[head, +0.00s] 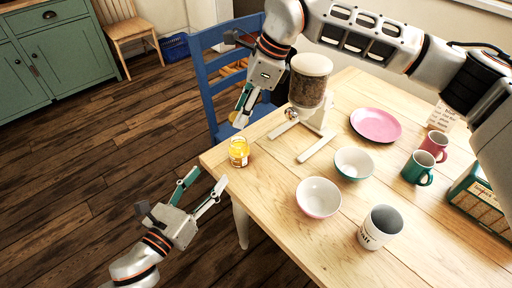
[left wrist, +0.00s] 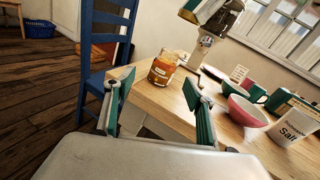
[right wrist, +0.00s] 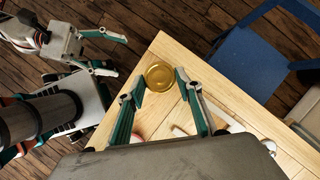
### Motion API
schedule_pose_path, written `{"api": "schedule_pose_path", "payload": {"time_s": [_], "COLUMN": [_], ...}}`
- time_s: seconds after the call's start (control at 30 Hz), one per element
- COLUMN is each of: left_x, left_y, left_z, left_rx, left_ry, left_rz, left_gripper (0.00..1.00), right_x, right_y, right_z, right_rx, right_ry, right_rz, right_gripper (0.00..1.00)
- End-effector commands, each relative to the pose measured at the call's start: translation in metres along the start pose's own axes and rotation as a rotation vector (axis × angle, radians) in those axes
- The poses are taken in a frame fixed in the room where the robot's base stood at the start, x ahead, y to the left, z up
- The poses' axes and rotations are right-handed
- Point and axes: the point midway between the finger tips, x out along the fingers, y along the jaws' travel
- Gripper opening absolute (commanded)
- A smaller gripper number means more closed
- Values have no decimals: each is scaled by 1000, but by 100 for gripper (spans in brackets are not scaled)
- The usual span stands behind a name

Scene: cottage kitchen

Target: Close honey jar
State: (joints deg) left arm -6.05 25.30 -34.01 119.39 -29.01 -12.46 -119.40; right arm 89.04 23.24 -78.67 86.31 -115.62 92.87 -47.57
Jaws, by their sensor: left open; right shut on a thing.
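The honey jar (head: 239,151) is a small glass jar of amber honey, upright near the table's left corner; it also shows in the left wrist view (left wrist: 162,70). Its top appears uncovered. The round gold lid (right wrist: 160,77) is between the fingertips of my right gripper (right wrist: 161,80), which is shut on it. In the head view the lid (head: 234,117) is beyond the jar and apart from it. My left gripper (head: 206,181) is open and empty, off the table's edge, to the lower left of the jar, with its fingers pointing toward it.
A cereal dispenser (head: 311,82) stands right of the jar on the wooden table (head: 280,180). Bowls (head: 318,197), a pink plate (head: 376,125), mugs (head: 418,168) and a white canister (head: 380,228) stand farther right. A blue chair (head: 205,75) stands behind the table corner.

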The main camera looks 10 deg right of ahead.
Motion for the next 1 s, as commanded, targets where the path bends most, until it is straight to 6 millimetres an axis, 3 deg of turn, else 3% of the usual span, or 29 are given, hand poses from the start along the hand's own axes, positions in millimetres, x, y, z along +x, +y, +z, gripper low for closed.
{"api": "schedule_pose_path", "payload": {"time_s": [0.2,0.67,1.0], "left_x": [4,8,57], "left_y": [-7,-7,-9], "left_z": [9,10,12], "left_rx": [182,197,194], "left_ry": [-22,-25,-27], "left_rz": [-31,-32,-31], "left_gripper": [55,55,55], "right_x": [8,9,9], "right_y": [7,7,7], "right_z": [15,16,16], "right_rx": [-54,-57,-57], "right_ry": [0,0,0], "right_rz": [22,24,24], "right_gripper": [29,29,29]}}
